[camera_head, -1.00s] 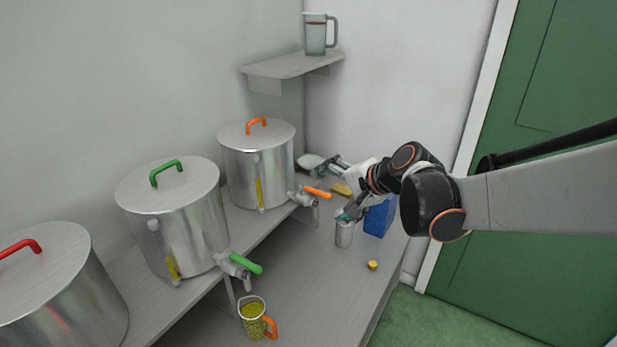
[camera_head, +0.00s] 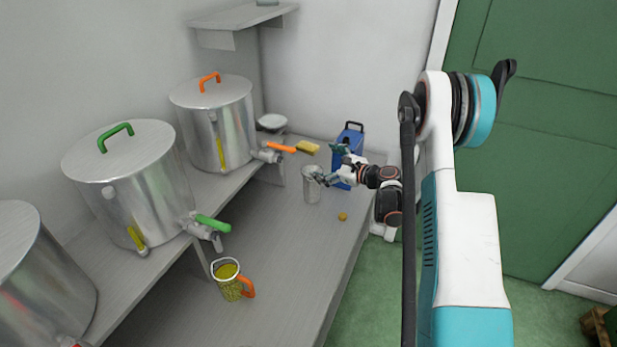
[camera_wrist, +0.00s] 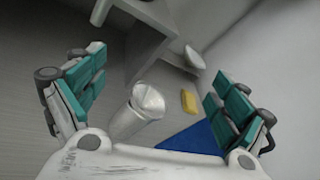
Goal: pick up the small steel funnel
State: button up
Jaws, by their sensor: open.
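A steel cylinder (camera_head: 311,187) stands upright on the lower bench, left of my gripper (camera_head: 331,165). In the wrist view a shiny round steel mouth (camera_wrist: 148,100) tops this cylinder (camera_wrist: 127,124). It looks like the small funnel's bowl seated in the cylinder, but I cannot tell for certain; any spout is hidden. My gripper is open and empty. In the wrist view its teal-padded fingers (camera_wrist: 160,90) are spread wide, with the steel mouth between them in the picture, nearer the left finger. I cannot tell the gap in depth.
A blue canister (camera_head: 352,137) stands close behind my gripper. A yellow sponge-like block (camera_head: 307,148) and a white dish (camera_head: 272,122) lie farther back. A yellow cap (camera_head: 343,216) lies in front. Steel vats with taps line the left; an orange-handled jug (camera_head: 229,283) stands below.

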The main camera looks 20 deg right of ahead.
jog(key=s+d+f+m+t+b, duration=0.1)
jog(key=d+f+m, duration=0.2)
jog(key=f, duration=0.3)
jog(key=s+d+f+m+t, duration=0.1)
jog(key=d+f+m+t, duration=0.15)
jog(key=f, duration=0.35)
jog(key=b, duration=0.2)
send_near(305, 166)
jog(key=r, duration=0.1)
jog(key=shift+g, duration=0.45)
jog(key=x, duration=0.1)
jog(key=b+x, duration=0.1)
jog(key=x, duration=0.1)
jog(key=b+x, duration=0.1)
jog(key=shift+w+f, duration=0.25)
jog(key=shift+w+a+r+b, duration=0.2)
jog(key=shift+w+b, duration=0.15)
jog(key=shift+w, duration=0.15)
jog(key=c, duration=1.1)
